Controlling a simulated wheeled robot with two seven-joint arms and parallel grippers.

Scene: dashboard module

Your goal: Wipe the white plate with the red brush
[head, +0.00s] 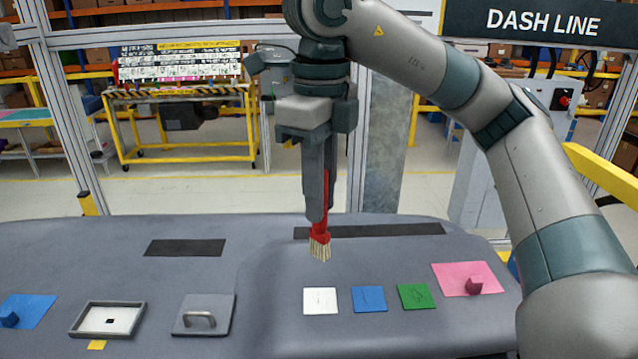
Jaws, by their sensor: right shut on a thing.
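My right gripper (319,205) is shut on the red brush (321,236) and holds it upright with its pale bristles pointing down. The brush is above the grey dashboard, behind the white plate in the picture and apart from it. My left gripper is not in view.
A blue plate (369,299) and a green plate (416,296) lie right of the white plate. A pink sheet with a knob (460,275) lies further right. A handled grey panel (190,315), a framed tray (82,332) and a blue sheet (37,308) lie left.

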